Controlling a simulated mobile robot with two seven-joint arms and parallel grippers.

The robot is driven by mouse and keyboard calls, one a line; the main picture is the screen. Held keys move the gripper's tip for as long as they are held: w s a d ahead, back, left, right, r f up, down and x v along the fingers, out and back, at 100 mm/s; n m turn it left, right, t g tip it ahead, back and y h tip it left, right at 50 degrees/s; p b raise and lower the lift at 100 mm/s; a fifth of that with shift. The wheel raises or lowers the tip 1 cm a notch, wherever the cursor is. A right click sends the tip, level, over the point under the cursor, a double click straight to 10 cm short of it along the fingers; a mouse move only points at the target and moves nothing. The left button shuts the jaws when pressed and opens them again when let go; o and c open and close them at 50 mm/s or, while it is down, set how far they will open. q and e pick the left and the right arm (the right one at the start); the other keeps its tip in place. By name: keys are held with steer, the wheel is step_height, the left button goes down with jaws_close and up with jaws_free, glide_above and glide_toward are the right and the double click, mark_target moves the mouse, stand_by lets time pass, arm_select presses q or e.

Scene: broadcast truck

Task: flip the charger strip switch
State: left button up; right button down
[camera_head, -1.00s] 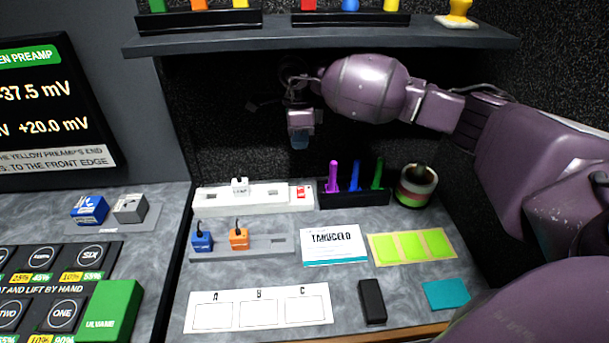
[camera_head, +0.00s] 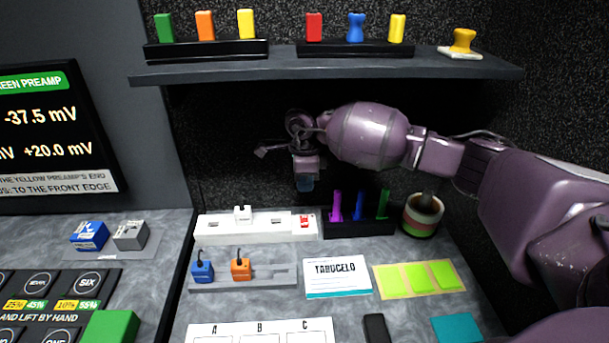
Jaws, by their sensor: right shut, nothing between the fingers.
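The white charger strip (camera_head: 258,228) lies along the back of the grey counter, with a white plug (camera_head: 242,214) standing in it. Its red switch (camera_head: 305,221) is at the strip's right end. My right arm comes in from the right, and my right gripper (camera_head: 305,184) points down above the red switch. It is shut and empty, apart from the switch with a small gap below its tip. My left gripper is out of view.
A black holder (camera_head: 358,229) with purple, blue and green pens stands just right of the switch, beside a striped cup (camera_head: 422,215). A shelf (camera_head: 330,68) with coloured pieces overhangs the back. A grey rail (camera_head: 265,283) with blue and orange plugs lies in front.

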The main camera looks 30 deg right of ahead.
mark_target(306, 222)
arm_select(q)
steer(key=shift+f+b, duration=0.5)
arm_select(e)
step_height(306, 222, down, 9)
steer(key=shift+f, duration=0.15)
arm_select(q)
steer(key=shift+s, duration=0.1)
arm_select(e)
steer(key=shift+f+g+b, duration=0.4)
steer(key=shift+f+b, duration=0.05)
steer(key=shift+f, duration=0.05)
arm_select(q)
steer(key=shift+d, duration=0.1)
arm_select(e)
steer(key=shift+r, duration=0.15)
steer(key=shift+s, duration=0.15)
steer(key=shift+s+a+r+p, duration=0.15)
steer(key=shift+s+a+p, duration=0.2)
steer(key=shift+s+p, duration=0.25)
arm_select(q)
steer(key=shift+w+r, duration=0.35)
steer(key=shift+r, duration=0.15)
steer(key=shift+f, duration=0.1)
